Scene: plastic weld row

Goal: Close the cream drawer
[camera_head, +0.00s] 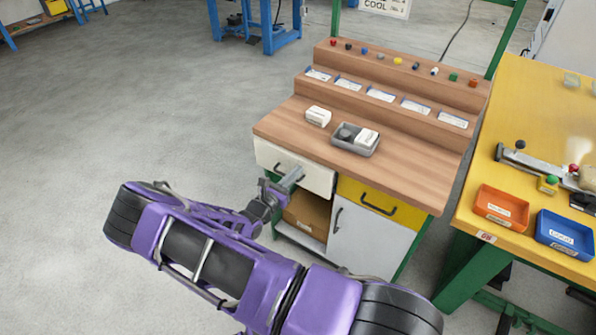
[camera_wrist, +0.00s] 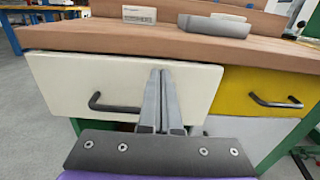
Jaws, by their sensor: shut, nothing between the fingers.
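The cream drawer (camera_head: 290,160) is at the left under the wooden bench top, with a dark bar handle. In the wrist view its front (camera_wrist: 75,75) looks close to the cabinet, with no clear gap under the bench top. I cannot tell whether it is fully flush. My gripper (camera_head: 296,176) is shut and empty. In the wrist view its fingertips (camera_wrist: 161,72) are together at the drawer front, right of the handle (camera_wrist: 113,106) and partly overlapping its right end. I cannot tell whether they touch the front.
A yellow drawer (camera_head: 375,197) is to the right, above a grey cabinet door (camera_head: 358,240). An open shelf with a cardboard box (camera_head: 306,214) lies below the cream drawer. A grey tray (camera_head: 352,149) and a white box (camera_head: 318,116) stand on top. A yellow table (camera_head: 520,130) stands at right. Floor at left is clear.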

